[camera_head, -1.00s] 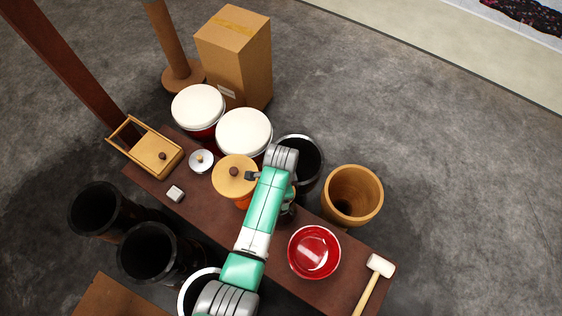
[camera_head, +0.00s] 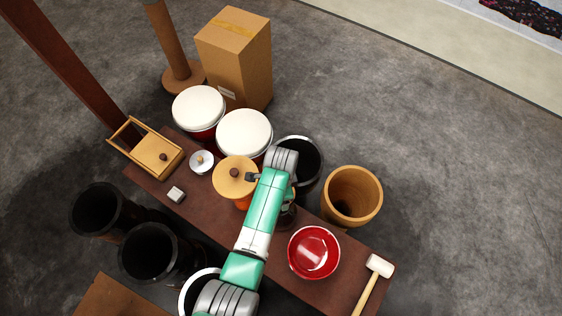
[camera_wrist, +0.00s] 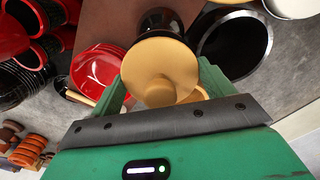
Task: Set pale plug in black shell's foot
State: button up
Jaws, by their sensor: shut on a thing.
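The pale plug (camera_wrist: 160,62) is a round tan disc with a knob facing the camera, held between the green fingers of my gripper (camera_wrist: 165,80) in the wrist view. A dark goblet-shaped shell (camera_wrist: 172,16) stands just beyond the plug, partly covered by it; I take it for the black shell. In the head view a little of the dark shell (camera_head: 288,216) shows beside my arm, which hides most of it. I cannot tell whether the plug touches the foot.
A red bowl (camera_head: 314,252) and a mallet (camera_head: 379,267) lie on the table's right part. A tan-lidded orange drum (camera_head: 235,177), white-topped drums (camera_head: 244,132), a wide black drum (camera_head: 307,163) and a wooden tub (camera_head: 352,195) stand close around my arm.

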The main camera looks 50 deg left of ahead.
jog(key=shift+f+b, duration=0.45)
jog(key=shift+f, duration=0.15)
jog(key=o, duration=0.7)
notch_tip(320, 180, up, 11)
jog(key=p, duration=1.1)
jog(key=shift+r, duration=0.15)
